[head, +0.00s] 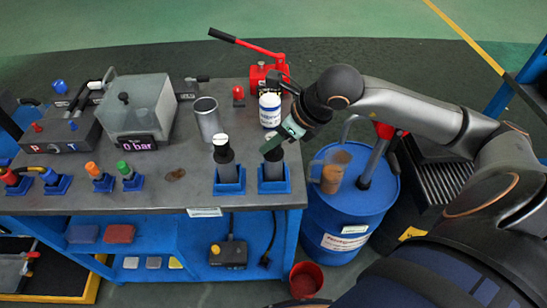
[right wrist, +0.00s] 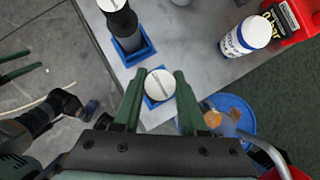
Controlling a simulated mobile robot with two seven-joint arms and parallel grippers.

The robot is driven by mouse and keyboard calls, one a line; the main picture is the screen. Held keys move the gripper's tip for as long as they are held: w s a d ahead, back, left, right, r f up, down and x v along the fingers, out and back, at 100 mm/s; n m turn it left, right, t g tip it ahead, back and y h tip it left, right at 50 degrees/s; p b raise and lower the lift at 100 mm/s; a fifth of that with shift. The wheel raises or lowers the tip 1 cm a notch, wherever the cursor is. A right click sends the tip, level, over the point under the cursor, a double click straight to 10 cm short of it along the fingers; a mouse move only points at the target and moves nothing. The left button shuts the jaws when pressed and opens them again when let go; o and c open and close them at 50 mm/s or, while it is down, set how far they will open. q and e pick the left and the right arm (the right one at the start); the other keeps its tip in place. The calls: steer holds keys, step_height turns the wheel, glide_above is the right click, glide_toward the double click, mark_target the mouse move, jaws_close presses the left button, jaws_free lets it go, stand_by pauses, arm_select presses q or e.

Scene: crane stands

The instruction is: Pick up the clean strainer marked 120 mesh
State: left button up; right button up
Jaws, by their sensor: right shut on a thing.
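Two dark cylindrical strainers with pale round tops stand upright in square blue holders at the front right of the bench. My right gripper (head: 283,138) is shut on the right strainer (head: 273,165). In the right wrist view its white top (right wrist: 159,85) sits between the green fingers (right wrist: 160,88), with its blue holder (right wrist: 151,102) below. The left strainer (head: 225,163) stands in the neighbouring holder and also shows in the right wrist view (right wrist: 122,22). No mesh marking is readable on either.
A grey metal cylinder (head: 207,118), a white-blue bottle (head: 270,110) and a red hand pump (head: 262,72) stand behind the strainers. A clear-covered box (head: 140,108) is at left. A blue drum (head: 345,205) with a jug (head: 332,172) stands right of the bench (head: 200,192).

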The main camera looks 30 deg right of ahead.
jaws_close()
steer(key=shift+r, duration=0.1)
stand_by(0.5)
